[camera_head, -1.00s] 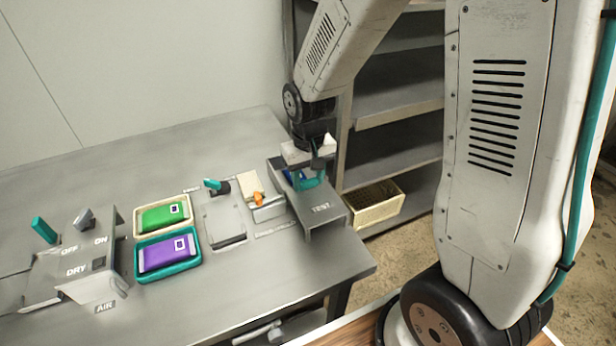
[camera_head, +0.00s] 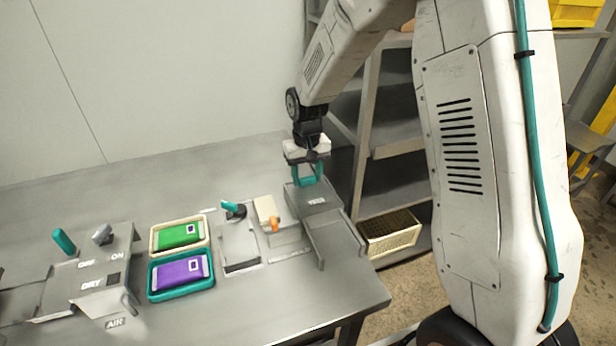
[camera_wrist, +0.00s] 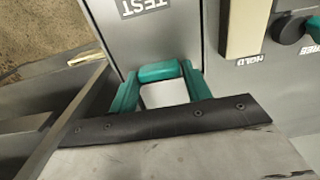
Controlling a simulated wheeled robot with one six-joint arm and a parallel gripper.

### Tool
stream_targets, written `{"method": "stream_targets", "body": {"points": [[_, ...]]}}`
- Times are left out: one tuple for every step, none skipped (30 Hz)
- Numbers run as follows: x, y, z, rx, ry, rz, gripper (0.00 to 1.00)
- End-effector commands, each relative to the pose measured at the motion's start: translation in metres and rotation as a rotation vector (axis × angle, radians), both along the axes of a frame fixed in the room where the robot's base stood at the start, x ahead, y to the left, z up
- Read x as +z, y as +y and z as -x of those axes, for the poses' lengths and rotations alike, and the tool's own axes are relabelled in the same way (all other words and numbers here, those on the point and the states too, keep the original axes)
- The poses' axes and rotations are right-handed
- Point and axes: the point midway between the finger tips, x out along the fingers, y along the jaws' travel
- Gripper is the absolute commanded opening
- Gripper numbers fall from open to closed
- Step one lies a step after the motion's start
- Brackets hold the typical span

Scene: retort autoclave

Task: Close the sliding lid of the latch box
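The latch box stands at the right end of the bench; its bare front channel (camera_head: 336,240) shows between low side rails. Its grey sliding lid (camera_head: 322,209), marked TEST, lies at the back part of the box. The lid also shows in the wrist view (camera_wrist: 150,42). My gripper (camera_head: 305,178) is over the lid, pointing down. In the wrist view its teal fingers (camera_wrist: 162,88) stand on both sides of a teal handle (camera_wrist: 159,72) and appear to touch its ends. The box's inside is hidden under the lid and my gripper.
Left of the box are a block with an orange knob (camera_head: 274,226), a grey plate with a teal lever (camera_head: 232,206), a green pack (camera_head: 179,236) in a cream tray and a purple pack (camera_head: 181,272) in a teal tray. Shelves and a cream basket (camera_head: 391,233) stand right.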

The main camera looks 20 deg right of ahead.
Motion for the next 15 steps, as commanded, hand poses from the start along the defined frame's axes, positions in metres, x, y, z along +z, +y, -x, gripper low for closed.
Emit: {"method": "stream_targets", "body": {"points": [[0.002,0.0,-0.003,0.0,-0.007,0.0,0.62],[0.002,0.0,-0.002,0.0,-0.006,0.0,0.67],[0.001,0.0,-0.002,0.0,-0.005,0.0,0.67],[0.001,0.0,-0.002,0.0,-0.004,0.0,0.67],[0.001,0.0,-0.001,0.0,-0.004,0.0,0.67],[0.001,0.0,-0.001,0.0,-0.003,0.0,0.67],[0.001,0.0,-0.001,0.0,-0.002,0.0,0.67],[0.001,0.0,-0.001,0.0,-0.002,0.0,0.67],[0.001,0.0,-0.001,0.0,-0.001,0.0,0.67],[0.001,0.0,-0.001,0.0,-0.001,0.0,0.67],[0.003,0.0,-0.001,0.0,-0.002,0.0,0.67],[0.005,0.0,-0.001,0.0,-0.002,0.0,0.67],[0.008,0.0,-0.001,0.0,-0.002,0.0,0.67],[0.012,0.0,-0.001,-0.001,-0.002,0.0,0.67],[0.018,0.0,-0.001,-0.001,-0.004,0.0,0.67]]}}
